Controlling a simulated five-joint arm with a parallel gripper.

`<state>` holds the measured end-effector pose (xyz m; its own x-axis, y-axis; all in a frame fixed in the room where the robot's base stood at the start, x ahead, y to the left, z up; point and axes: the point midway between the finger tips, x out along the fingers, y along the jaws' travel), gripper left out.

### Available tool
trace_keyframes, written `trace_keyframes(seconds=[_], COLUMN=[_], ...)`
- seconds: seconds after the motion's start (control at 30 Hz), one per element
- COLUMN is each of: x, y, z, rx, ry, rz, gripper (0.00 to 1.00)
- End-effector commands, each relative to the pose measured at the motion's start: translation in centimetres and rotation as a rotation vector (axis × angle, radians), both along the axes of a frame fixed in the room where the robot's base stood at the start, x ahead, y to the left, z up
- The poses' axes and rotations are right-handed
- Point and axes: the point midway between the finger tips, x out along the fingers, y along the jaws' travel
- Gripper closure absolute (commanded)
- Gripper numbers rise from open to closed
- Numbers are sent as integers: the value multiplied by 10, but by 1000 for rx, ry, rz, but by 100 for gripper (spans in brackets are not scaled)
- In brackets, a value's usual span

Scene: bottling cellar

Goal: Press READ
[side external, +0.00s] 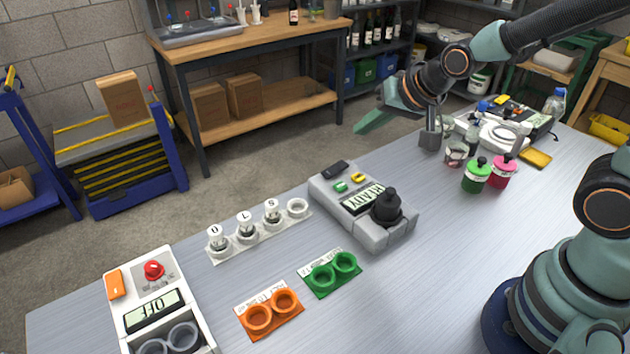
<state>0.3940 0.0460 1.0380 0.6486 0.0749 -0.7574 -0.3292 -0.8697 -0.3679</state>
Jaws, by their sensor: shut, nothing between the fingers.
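A grey meter (375,238) stands on the table. Its display (362,198) shows READY, upside down in this view. A green button (341,187) and a yellow button (358,177) sit beside the display; any lettering on them is too small to read. A black cap (386,206) covers the meter's right end. My gripper (360,128) is shut and empty, in the air above and behind the meter, apart from it. Its green fingers point down to the left.
A white rack (240,249) holds several lidded vials left of the meter. Green (320,291) and orange (283,333) holders lie in front. A white device (196,314) reading OFF stands front left. Green (476,178) and pink (501,172) bottles stand right.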

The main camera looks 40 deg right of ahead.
Motion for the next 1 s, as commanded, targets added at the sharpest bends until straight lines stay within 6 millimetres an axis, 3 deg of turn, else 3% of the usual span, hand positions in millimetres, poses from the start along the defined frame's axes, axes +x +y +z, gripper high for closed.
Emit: trace_keyframes(seconds=[0.1, 0.3, 0.77, 1.0], x=[12, 24, 26, 25], y=[10, 20, 21, 21], z=[-16, -28, -30, -48], rx=[73, 152, 168, 166], ry=[-23, -58, -65, -60], rz=[-56, -113, -124, -124], gripper=[100, 100, 100, 100])
